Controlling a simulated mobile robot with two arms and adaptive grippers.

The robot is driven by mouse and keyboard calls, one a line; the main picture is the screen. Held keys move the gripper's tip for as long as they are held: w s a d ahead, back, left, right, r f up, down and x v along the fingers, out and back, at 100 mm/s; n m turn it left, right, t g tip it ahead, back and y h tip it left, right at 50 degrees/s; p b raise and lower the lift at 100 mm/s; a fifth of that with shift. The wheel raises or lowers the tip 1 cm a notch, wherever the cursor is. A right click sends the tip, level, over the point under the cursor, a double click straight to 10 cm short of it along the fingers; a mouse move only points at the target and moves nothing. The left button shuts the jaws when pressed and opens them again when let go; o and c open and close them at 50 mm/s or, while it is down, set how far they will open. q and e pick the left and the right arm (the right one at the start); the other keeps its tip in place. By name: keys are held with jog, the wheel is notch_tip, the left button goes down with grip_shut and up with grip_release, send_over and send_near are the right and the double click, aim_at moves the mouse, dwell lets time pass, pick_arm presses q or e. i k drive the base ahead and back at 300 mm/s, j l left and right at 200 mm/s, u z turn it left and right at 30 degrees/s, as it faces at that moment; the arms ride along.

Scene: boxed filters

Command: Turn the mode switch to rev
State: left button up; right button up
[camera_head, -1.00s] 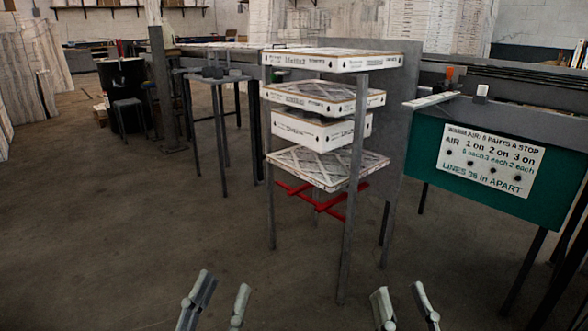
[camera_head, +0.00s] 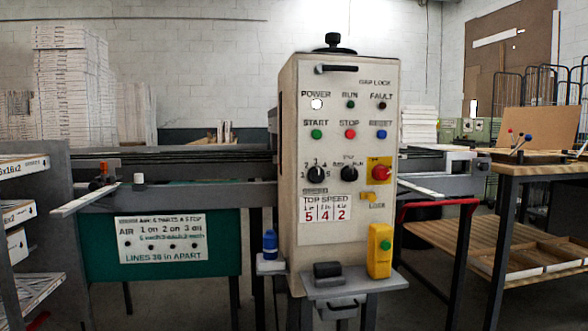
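A cream control cabinet (camera_head: 345,220) stands right of centre in the head view. Its mode switch (camera_head: 348,174) is a round black knob in the row below the buttons, between the black speed dial (camera_head: 315,173) and the red emergency knob (camera_head: 381,173). The small lettering around the mode switch is too small to read surely, so I cannot tell its setting. Above are the green start button (camera_head: 316,134), red stop button (camera_head: 350,134) and blue reset button (camera_head: 381,134). The power lamp (camera_head: 316,104) looks white and lit. Neither of my grippers is in view.
A small shelf (camera_head: 355,284) juts from the cabinet front, holding a black block and a yellow box (camera_head: 380,250). A blue bottle (camera_head: 270,244) stands at the cabinet's left. A wooden workbench (camera_head: 530,168) is at right, a filter rack (camera_head: 50,200) at left.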

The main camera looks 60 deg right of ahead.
aim_at(348, 174)
jog(key=z, duration=2.05)
